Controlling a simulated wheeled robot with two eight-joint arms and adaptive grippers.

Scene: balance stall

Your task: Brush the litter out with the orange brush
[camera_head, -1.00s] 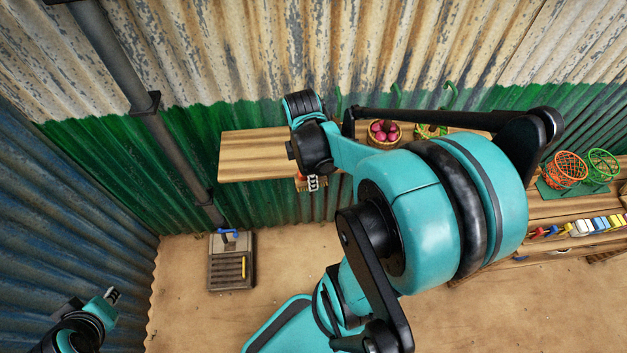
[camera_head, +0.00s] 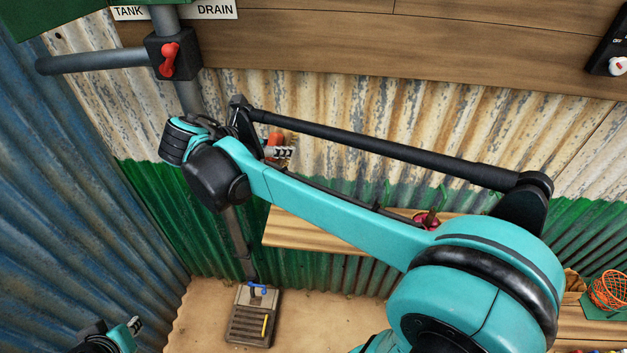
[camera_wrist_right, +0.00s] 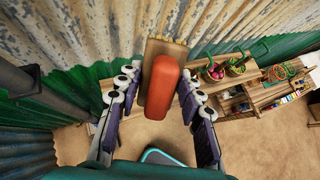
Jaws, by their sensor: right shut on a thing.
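The orange brush (camera_head: 274,140) is held by my right gripper (camera_head: 283,153) at the end of the arm that crosses the head view, in front of the corrugated wall. In the right wrist view the orange handle (camera_wrist_right: 163,85) lies between the two jaws, with a tan head (camera_wrist_right: 158,48) beyond it. My left gripper (camera_head: 135,325) is small at the lower left, away from the brush; its opening is too small to tell. I cannot make out any litter.
A floor box (camera_head: 247,333) with slats and a blue handle (camera_head: 258,288) stands below a dark pipe. A red valve (camera_head: 168,60) is on the pipe above. A wooden shelf (camera_head: 300,232) is partly hidden behind my right arm. An orange basket (camera_head: 608,291) stands at the right.

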